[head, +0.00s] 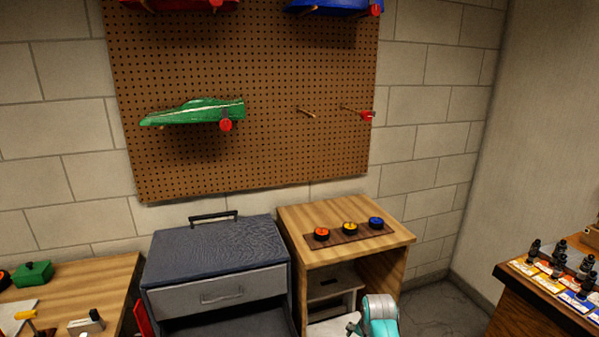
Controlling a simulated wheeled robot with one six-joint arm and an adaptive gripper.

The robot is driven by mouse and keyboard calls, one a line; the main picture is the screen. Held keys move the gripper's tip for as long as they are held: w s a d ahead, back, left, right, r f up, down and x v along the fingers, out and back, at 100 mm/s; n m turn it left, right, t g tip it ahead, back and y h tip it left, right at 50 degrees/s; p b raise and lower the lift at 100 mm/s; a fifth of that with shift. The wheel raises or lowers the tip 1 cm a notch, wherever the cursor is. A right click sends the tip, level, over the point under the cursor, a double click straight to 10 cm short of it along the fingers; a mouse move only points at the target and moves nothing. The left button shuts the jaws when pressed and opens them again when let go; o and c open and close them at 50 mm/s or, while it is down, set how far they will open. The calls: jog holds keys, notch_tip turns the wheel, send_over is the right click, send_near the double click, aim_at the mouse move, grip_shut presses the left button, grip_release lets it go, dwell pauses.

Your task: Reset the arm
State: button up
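A teal and white part of my arm (380,314) shows at the bottom edge, in front of the wooden cabinet. My gripper cannot be made out in this view, so its fingers and anything in them are hidden or out of frame.
A grey toolbox (215,250) has its lower drawer pulled open. Beside it, a wooden cabinet (295,215) carries three coloured discs on a strip. A pegboard (270,90) holds a green car body (200,112). A workbench (95,275) is at left; bottles stand on a right-hand counter (515,283).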

jog(key=s+f+n+t, duration=0.2)
jog(key=s+f+t, duration=0.1)
jog(key=s+f, duration=1)
jog(key=s+n+t, duration=0.2)
jog(key=s+t, duration=0.1)
jog(key=s, duration=1.8)
jog(key=s+r+n+t, duration=0.2)
jog(key=s+r, duration=0.8)
jog(key=s, duration=0.5)
jog(key=s+r+t, duration=0.1)
jog(key=s+r, duration=0.4)
jog(key=r, duration=0.4)
jog(key=s+a+r+n+t, duration=0.1)
jog(key=s+r+t, duration=0.1)
jog(key=s+r, duration=0.4)
notch_tip(320, 180, up, 4)
jog(key=shift+f+n, duration=0.1)
jog(key=shift+n, duration=0.2)
